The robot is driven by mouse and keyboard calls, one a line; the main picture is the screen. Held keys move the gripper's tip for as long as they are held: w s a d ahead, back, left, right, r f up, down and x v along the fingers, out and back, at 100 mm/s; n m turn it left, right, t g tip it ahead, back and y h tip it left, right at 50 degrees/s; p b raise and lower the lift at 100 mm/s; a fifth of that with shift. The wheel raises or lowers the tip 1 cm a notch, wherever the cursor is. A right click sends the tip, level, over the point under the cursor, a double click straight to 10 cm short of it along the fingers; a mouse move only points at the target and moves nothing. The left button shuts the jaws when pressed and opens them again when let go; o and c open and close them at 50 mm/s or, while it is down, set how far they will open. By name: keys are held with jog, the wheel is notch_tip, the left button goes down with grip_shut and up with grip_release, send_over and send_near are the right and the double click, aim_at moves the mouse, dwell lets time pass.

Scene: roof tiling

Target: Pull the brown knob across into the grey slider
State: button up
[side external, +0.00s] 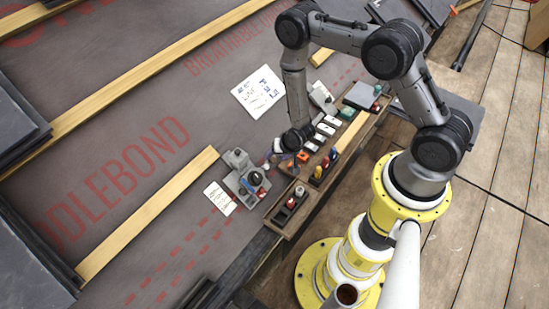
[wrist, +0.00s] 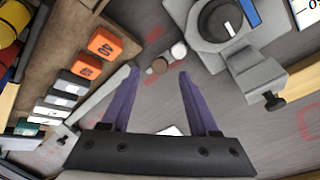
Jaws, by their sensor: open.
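The brown knob (wrist: 159,66) is a small round piece in the wrist view, between the tips of my gripper (wrist: 159,73). A small white round piece (wrist: 179,50) sits just beyond it. My gripper has two purple fingers, spread apart, with a visible gap on both sides of the knob; I cannot tell their height above it. A grey fixture (wrist: 262,78) with a black dial is at the upper right; it also shows in the side view (side external: 236,160). I cannot tell which grey part is the slider. In the side view my wrist hides most of the gripper and the knob.
A brown wooden tray (side external: 276,216) holds orange, white and dark blocks and coloured pieces, beside my gripper. A white paper (side external: 258,92) lies on the grey membrane behind. Wooden battens (side external: 150,214) and stacked dark slates (side external: 20,125) are at the left.

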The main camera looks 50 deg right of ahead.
aim_at(273, 160)
jog(key=shift+x, duration=1.7)
jog(key=shift+c, duration=0.2)
grip_shut()
